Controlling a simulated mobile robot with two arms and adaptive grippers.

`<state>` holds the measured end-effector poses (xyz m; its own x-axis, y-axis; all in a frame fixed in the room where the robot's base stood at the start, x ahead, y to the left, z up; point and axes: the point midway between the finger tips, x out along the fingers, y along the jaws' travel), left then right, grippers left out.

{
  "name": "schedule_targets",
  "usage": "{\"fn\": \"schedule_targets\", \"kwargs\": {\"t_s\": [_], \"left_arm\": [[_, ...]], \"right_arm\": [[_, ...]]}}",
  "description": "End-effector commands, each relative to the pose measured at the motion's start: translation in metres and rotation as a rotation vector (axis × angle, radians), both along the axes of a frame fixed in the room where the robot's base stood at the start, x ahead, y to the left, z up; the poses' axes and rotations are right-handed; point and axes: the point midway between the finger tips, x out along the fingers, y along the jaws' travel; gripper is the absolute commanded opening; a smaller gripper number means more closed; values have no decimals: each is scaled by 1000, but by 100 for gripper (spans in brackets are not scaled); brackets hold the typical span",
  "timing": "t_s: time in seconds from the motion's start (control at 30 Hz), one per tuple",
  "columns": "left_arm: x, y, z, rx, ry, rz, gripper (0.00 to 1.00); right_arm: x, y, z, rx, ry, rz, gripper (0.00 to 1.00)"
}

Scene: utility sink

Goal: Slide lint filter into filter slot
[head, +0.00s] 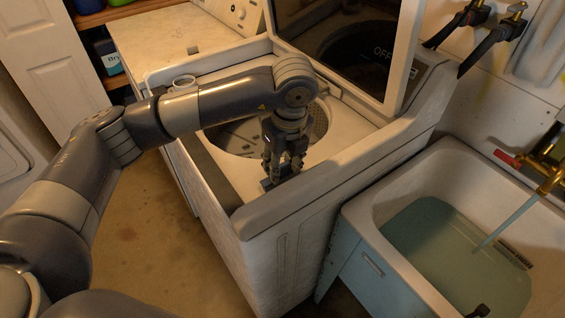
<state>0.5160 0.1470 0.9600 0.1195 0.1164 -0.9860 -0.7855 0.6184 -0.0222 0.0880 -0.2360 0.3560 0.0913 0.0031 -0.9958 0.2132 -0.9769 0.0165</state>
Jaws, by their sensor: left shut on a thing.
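My left gripper (276,172) reaches down into the open top of the washing machine (270,222), close to the front edge of the drum opening. It is shut on a small dark, bluish piece, which looks like the lint filter (266,184); only a little of it shows below the fingers. I cannot make out the filter slot; the gripper or the machine's rim may hide it. I cannot tell whether the filter touches the machine. My right gripper is not in view.
The raised lid (398,60) stands behind the drum opening. A utility sink (400,262) with water and a running brass tap (545,175) is at the right. Another white appliance (165,45) stands behind. The floor (150,255) at the left is clear.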

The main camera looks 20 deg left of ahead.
Motion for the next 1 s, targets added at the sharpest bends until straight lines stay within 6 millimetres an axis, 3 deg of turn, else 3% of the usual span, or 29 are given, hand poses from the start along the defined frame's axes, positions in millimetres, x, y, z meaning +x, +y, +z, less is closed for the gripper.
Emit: {"fn": "schedule_targets", "kwargs": {"t_s": [0.87, 0.9, 0.97, 1.0], "left_arm": [[0, 0, -23, 0, 0, 0, 8], [0, 0, -22, 0, 0, 0, 45], [0, 0, -22, 0, 0, 0, 59], [0, 0, -22, 0, 0, 0, 59]], "right_arm": [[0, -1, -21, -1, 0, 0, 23], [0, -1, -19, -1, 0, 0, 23], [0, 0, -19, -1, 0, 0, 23], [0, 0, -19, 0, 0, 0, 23]]}}
